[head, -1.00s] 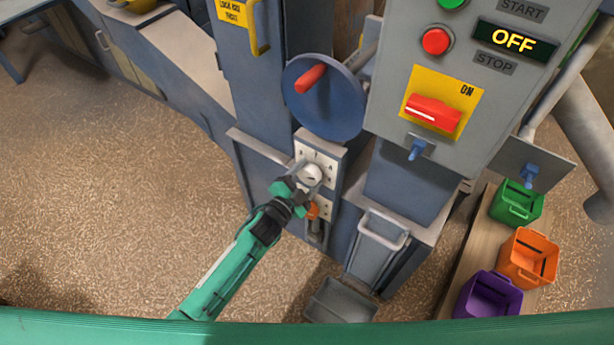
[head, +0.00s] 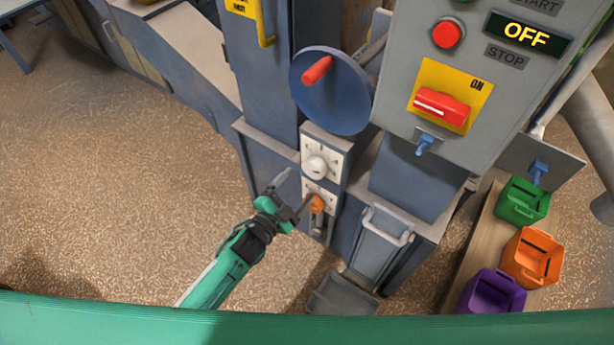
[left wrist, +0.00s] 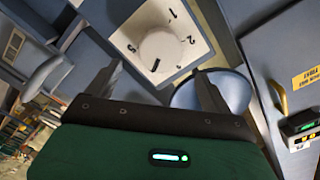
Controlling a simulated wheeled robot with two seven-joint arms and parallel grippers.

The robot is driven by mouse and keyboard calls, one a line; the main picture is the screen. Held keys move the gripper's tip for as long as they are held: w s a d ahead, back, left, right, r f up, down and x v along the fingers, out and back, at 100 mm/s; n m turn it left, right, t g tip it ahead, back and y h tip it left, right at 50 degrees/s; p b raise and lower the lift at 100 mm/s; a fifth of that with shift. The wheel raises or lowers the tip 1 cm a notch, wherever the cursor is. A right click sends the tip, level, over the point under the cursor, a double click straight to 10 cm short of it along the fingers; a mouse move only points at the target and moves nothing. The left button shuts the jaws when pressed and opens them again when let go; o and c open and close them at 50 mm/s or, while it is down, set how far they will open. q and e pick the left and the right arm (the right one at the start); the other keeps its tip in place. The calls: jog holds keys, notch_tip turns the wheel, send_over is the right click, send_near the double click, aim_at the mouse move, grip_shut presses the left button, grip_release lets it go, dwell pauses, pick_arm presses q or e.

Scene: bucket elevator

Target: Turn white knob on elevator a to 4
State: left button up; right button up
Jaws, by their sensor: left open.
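The white knob (head: 316,166) sits on a pale numbered plate on the front of the blue-grey machine, below a blue wheel. In the left wrist view the knob (left wrist: 158,48) is close, with a dark mark near its lower edge in the picture. Some numerals show around it, but which one the mark meets is hard to tell. My left gripper (head: 296,190) is open and empty, apart from the knob, at its lower left. Its two fingers also show in the left wrist view (left wrist: 155,78), below the knob. My right gripper is not in view.
An orange knob (head: 317,204) is just below the white one, close to my left fingers. The blue wheel (head: 335,100) with a red handle juts out above. A grey control box (head: 400,100) reads OFF. Several coloured bins stand at right. Open floor lies to the left.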

pick_arm(q)
jog(key=v, duration=0.6)
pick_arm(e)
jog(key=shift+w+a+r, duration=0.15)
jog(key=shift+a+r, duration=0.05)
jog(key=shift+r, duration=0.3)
pick_arm(q)
jog(key=shift+s, duration=0.1)
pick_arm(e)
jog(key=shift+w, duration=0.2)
